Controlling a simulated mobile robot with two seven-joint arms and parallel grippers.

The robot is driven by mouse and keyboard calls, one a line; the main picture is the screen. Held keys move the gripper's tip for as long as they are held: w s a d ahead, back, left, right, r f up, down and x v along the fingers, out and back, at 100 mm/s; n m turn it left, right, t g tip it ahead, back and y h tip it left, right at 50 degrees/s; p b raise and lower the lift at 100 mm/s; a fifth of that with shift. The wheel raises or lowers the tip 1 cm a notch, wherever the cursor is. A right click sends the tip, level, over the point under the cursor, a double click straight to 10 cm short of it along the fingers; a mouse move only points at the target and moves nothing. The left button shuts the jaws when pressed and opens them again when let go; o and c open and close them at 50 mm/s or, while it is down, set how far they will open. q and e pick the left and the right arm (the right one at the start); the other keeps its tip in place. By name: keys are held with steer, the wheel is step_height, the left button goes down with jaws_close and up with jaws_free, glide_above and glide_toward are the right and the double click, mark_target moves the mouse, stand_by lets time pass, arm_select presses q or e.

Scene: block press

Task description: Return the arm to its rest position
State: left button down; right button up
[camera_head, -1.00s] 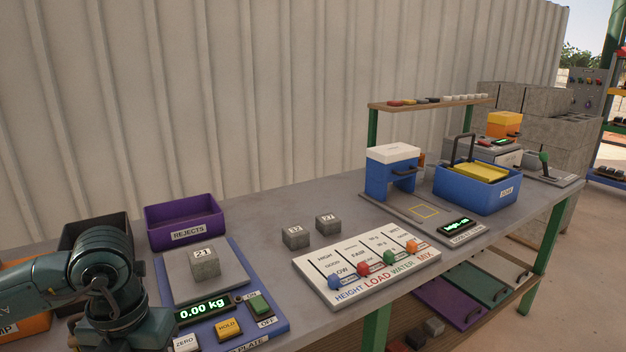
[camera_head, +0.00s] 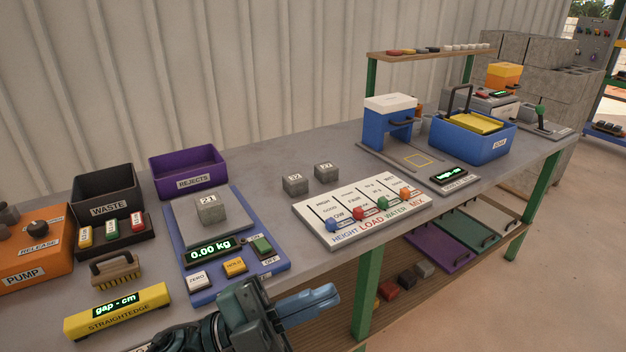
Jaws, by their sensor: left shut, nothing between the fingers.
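My left gripper (camera_head: 308,306) is at the bottom middle of the head view, in front of the bench's front edge. Its blue fingers point right and are shut with nothing between them. My dark teal left wrist comes in from the bottom, and the rest of the arm is outside the picture. The gripper is apart from the scale (camera_head: 175,240), which stands behind and to its left. Block 21 (camera_head: 211,209) sits on the scale's plate, and the display reads 0.00 kg. My right gripper is not in view.
Blocks 57 (camera_head: 295,186) and 27 (camera_head: 326,173) stand on the bench behind the slider board (camera_head: 345,238). The yellow straightedge (camera_head: 118,311), brush (camera_head: 117,270) and orange pump (camera_head: 35,255) are at left. Under the bench is a wooden shelf (camera_head: 400,305). The floor at right is clear.

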arm_select(q)
steer(key=w+a+f+n+t+y+p, duration=0.1)
steer(key=w+a+f+n+t+y, duration=0.1)
steer(key=a+f+n+t+y, duration=0.5)
steer(key=w+a+f+n+t+y, duration=0.25)
steer(key=f+n+t+y, duration=0.3)
steer(key=n, duration=0.55)
steer(key=s+a+f+n+g+y, duration=0.2)
steer(key=s+f+n+g+y, duration=0.1)
steer(key=s+f, duration=0.2)
steer(key=s+a+f+n+g+y, duration=0.2)
steer(key=s+a+f+g+y, duration=0.1)
steer(key=f, duration=0.7)
steer(key=shift+s+f+n+p, duration=0.3)
steer(key=shift+s+n+p, duration=0.1)
steer(key=shift+s, duration=0.45)
